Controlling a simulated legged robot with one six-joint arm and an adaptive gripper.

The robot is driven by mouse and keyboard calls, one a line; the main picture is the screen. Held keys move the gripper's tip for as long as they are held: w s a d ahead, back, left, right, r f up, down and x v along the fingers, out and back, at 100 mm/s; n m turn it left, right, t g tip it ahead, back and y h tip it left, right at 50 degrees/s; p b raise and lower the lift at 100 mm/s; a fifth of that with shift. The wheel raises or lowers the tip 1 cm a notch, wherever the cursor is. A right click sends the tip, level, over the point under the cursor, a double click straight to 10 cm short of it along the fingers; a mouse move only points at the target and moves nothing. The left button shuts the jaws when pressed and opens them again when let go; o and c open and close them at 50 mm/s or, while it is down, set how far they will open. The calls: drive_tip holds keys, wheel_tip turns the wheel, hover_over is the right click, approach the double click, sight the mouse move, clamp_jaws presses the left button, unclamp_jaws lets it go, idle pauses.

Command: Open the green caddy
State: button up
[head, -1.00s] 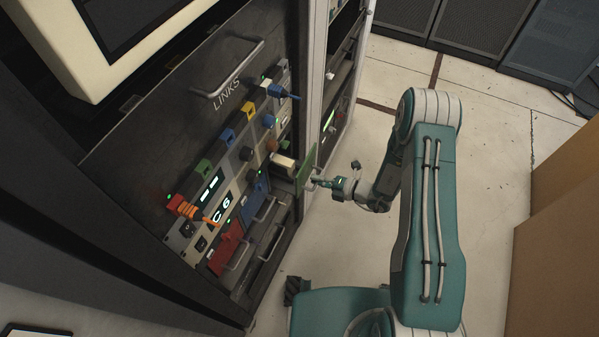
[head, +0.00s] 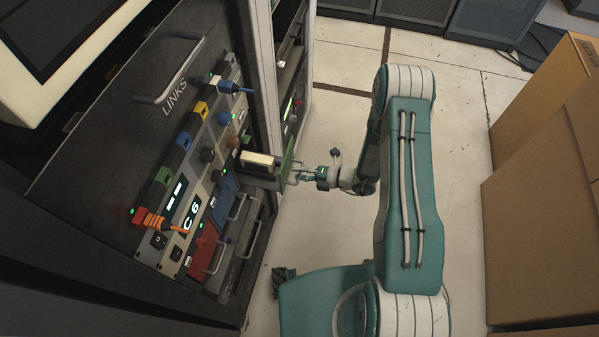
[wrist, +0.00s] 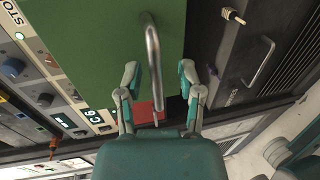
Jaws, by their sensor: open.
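The green caddy (head: 289,155) stands out from the rack, its green front clear of the neighbouring fronts. A cream block (head: 258,159) shows at its top, just behind the front. In the wrist view the green front (wrist: 100,45) fills the upper middle, with a metal bar handle (wrist: 153,60) on it. My gripper (wrist: 159,75) is open, one finger on each side of the handle, with visible gaps to it. In the head view my gripper (head: 303,172) is at the caddy's front; its fingertips are small there.
The blue caddy (head: 223,199) and the red caddy (head: 203,250) with bar handles sit beside it in the rack. A panel (head: 200,150) with knobs and coloured plugs is to the left. Cardboard boxes (head: 540,210) stand at the right. Floor between is clear.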

drive_tip(key=v, duration=1.2)
drive_tip(key=s+a+r+n+g+h, duration=0.2)
drive_tip(key=s+r+n+g+h, duration=0.1)
drive_tip(key=r+n, duration=0.8)
drive_tip(key=s+a+r+n+g+h, duration=0.2)
drive_tip(key=r+n+g+h, duration=0.15)
drive_tip(key=r+n, duration=0.7)
drive_tip(key=s+d+r+n+t+h, duration=0.1)
drive_tip(key=s+r+n+t+h, duration=0.2)
drive_tip(key=r+n, duration=0.5)
drive_tip(key=s+d+r+n+t+h, duration=0.2)
drive_tip(key=s+r+n+t+h, duration=0.2)
drive_tip(key=s+r+n, duration=0.4)
drive_tip(key=shift+s+d+r+n+h, duration=0.3)
drive_tip(key=shift+n+h, duration=0.45)
drive_tip(key=shift+n, duration=0.4)
